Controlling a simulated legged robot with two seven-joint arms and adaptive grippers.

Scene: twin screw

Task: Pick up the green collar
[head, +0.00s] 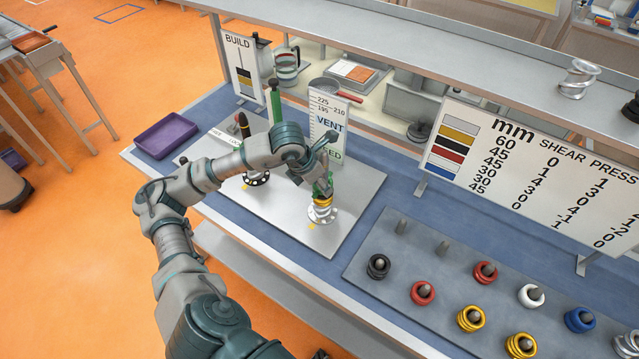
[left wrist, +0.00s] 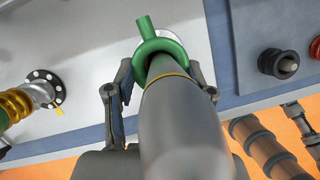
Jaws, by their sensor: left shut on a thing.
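The green collar (left wrist: 160,48), a ring with a short stub, shows in the left wrist view at the far end of a grey cylinder with a thin gold band. My left gripper (left wrist: 160,72) has its fingers on either side of the collar and is shut on it. In the head view my left gripper (head: 325,180) is low over the right station, with a bit of green collar (head: 329,187) showing. Gold rings (head: 322,202) and a white flange (head: 322,214) sit directly below. Whether the collar touches the rings is unclear. My right gripper is out of view.
Left of it is a station with a dark flange (head: 257,180) and gold rings (left wrist: 15,104). A small upright sign (head: 328,122) stands close behind. A pegboard of coloured rings (head: 455,262) is at the right; a purple tray (head: 166,136) is at the left.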

